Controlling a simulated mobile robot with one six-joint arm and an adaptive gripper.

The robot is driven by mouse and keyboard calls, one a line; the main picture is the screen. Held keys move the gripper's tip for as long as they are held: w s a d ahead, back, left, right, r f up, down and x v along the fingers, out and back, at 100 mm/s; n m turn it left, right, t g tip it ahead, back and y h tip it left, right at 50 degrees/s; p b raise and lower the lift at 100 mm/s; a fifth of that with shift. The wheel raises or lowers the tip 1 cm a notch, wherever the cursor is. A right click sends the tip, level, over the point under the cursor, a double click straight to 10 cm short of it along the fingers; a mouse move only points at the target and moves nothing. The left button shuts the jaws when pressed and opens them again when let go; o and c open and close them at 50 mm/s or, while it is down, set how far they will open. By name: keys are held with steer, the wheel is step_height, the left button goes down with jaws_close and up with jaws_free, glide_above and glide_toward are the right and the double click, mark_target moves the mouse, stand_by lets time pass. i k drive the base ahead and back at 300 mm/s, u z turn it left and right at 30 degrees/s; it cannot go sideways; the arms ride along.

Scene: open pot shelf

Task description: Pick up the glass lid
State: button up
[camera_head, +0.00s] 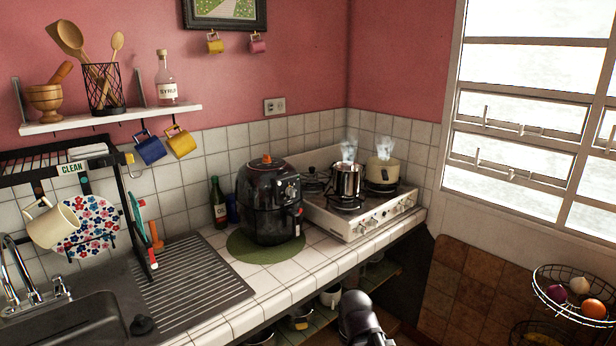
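I cannot make out a glass lid for certain. Below the counter is an open shelf (384,276), mostly in shadow, with several pots on it. A pale pot (331,297) and another small pot (300,319) show there, partly hidden by the counter edge. Whether a lid lies on or among them is too small and dark to tell. A dark, rounded part of my own arm rises at the bottom edge, in front of the shelf. My gripper's fingers do not show.
On the tiled counter stand a black air fryer (268,205) on a green mat (240,248) and a stove (365,218) with a steaming steel pot (346,181) and cream pot (383,172). A sink (85,310) is at left. A wire basket (560,292) stands at right.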

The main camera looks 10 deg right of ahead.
mark_target(311, 175)
steer(key=i, duration=0.95)
steer(key=z, duration=0.05)
